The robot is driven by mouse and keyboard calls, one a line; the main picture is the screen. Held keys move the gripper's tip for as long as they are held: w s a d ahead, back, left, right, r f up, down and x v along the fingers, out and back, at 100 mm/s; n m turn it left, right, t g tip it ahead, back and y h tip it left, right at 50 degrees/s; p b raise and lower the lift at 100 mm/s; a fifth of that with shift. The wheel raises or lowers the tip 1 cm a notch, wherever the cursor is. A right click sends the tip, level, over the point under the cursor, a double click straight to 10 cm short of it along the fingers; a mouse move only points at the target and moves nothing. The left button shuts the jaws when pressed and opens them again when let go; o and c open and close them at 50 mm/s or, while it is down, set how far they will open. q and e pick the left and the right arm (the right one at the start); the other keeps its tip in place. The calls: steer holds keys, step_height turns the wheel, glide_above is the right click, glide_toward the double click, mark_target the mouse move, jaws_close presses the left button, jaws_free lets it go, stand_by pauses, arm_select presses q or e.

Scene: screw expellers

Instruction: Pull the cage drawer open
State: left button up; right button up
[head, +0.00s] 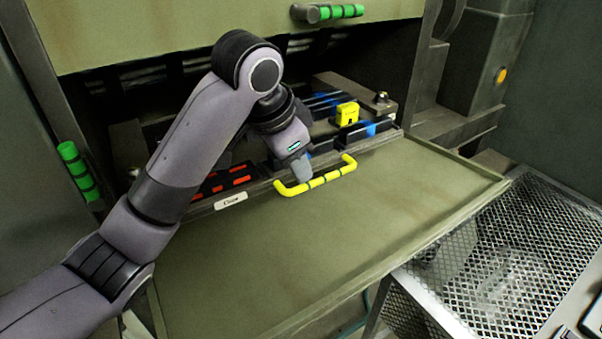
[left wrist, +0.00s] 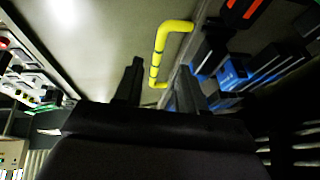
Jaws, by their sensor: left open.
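The cage drawer (head: 262,192) sits low in the machine opening, behind an olive panel. A small white label (head: 231,200) is on its front edge. Its yellow bar handle (head: 318,181) with dark bands sticks out from that edge, and it also shows in the left wrist view, as a yellow handle (left wrist: 159,48). My left gripper (head: 303,178) is at the handle, seen from behind. In the left wrist view its two fingers (left wrist: 160,88) are apart, with the handle's near end showing between them. Contact cannot be told. My right gripper is in neither view.
The olive panel (head: 370,215) lies open and bare in front of the drawer. A raised olive cover (head: 230,25) with a green handle (head: 335,12) hangs above. A yellow block (head: 347,113) and blue and red parts lie inside. A mesh platform (head: 510,260) is at right.

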mark_target(305, 184)
arm_select(q)
steer(key=x, duration=0.6)
jaws_close()
